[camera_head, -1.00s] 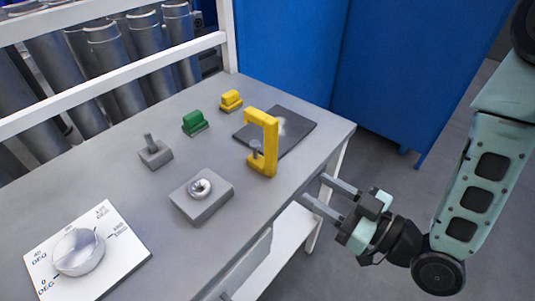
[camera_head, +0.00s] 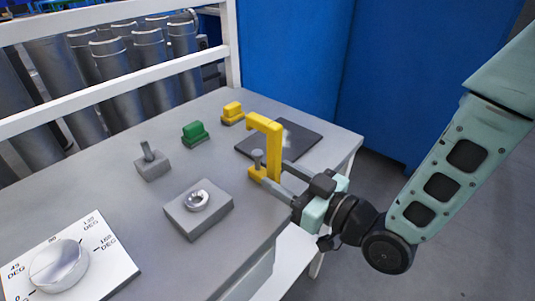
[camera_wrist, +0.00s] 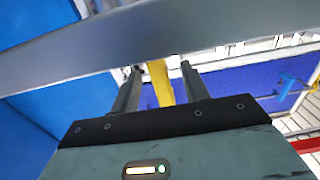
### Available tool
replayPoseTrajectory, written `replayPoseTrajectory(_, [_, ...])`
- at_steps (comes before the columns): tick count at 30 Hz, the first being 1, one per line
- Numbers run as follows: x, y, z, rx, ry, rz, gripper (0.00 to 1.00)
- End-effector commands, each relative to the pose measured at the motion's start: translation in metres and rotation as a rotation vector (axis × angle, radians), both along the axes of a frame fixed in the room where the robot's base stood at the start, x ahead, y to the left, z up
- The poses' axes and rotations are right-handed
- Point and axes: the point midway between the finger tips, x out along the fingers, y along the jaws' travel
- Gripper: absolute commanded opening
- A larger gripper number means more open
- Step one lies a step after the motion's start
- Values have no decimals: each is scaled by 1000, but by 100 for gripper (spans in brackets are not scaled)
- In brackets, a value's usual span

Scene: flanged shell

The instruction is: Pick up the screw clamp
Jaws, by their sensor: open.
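The screw clamp (camera_head: 275,148) is a yellow C-shaped frame with a grey screw, standing upright near the right edge of the grey table. My gripper (camera_head: 278,178) is open at the clamp's lower part, its two grey fingers reaching in from the right, one on each side of the yellow upright as far as I can see. In the wrist view the yellow clamp (camera_wrist: 160,82) shows between the two open fingers (camera_wrist: 160,88). Whether the fingers touch it cannot be told.
A dark square plate (camera_head: 303,139) lies behind the clamp. A grey block with a metal ring (camera_head: 197,208), a grey block with a peg (camera_head: 151,163), a green block (camera_head: 194,133) and a yellow block (camera_head: 232,113) stand to the left. A white dial panel (camera_head: 100,250) lies front left.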

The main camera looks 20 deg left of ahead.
Motion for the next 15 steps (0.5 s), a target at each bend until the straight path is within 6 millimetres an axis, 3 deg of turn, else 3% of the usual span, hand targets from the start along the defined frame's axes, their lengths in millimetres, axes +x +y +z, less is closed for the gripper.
replayPoseTrajectory(7, [14,30,-3,1,-1,0,45])
replayPoseTrajectory(15, [16,34,-4,0,0,0,45])
